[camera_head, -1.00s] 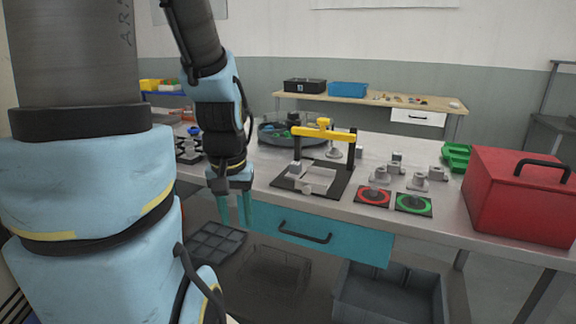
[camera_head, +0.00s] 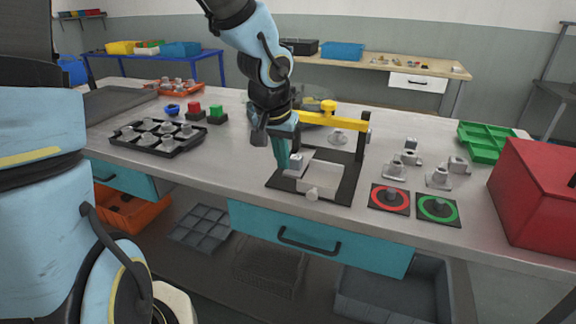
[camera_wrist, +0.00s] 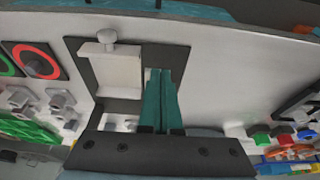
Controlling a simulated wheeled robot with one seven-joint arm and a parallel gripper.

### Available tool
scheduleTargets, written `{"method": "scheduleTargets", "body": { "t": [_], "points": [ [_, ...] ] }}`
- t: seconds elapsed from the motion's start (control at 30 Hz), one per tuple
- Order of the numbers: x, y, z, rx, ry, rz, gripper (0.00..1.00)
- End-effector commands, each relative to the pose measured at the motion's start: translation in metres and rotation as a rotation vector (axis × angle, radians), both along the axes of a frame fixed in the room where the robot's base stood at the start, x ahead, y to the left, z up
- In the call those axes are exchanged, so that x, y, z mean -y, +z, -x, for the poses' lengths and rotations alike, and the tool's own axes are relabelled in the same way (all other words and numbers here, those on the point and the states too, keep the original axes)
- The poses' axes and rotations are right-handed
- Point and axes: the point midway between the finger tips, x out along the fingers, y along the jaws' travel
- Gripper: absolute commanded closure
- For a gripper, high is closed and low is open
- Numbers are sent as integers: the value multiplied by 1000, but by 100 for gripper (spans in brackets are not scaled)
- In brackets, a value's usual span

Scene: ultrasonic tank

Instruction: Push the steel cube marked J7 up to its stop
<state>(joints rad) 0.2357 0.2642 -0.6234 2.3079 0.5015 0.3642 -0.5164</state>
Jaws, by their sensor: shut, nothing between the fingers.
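A small steel cube (camera_head: 297,165) stands on the black plate (camera_head: 342,190) of a fixture, at its left side. No J7 mark is legible on it. My gripper (camera_head: 283,165) points down with its teal fingers shut and empty, at the left of the cube; I cannot tell whether they touch it. A pale grey block (camera_head: 321,176) with a round knob (camera_head: 312,195) at its front lies to the right of the cube. In the wrist view the shut fingers (camera_wrist: 160,78) reach over the plate beside the block (camera_wrist: 112,72), and mostly hide the cube.
A black post and yellow arm (camera_head: 335,117) rise over the plate. To the right are a red-ringed pad (camera_head: 391,200), a green-ringed pad (camera_head: 438,211), several metal parts, a green tray (camera_head: 484,143) and a red toolbox (camera_head: 535,195). A black tray (camera_head: 157,138) stands at left.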

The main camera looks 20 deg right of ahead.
Motion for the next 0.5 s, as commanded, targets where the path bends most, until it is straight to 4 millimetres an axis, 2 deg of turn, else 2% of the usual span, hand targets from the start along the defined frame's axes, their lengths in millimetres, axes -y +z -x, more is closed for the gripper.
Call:
{"method": "scheduleTargets", "body": {
  "t": [0.03,0.2,0.27,0.5],
  "points": [
    [3,-16,-1,-4,-3,-2,100],
    [9,-48,-8,-2,-3,-2,100],
    [16,-40,-17,-1,0,0,100],
    [33,-41,-36,-1,0,-1,100]
  ]
}}
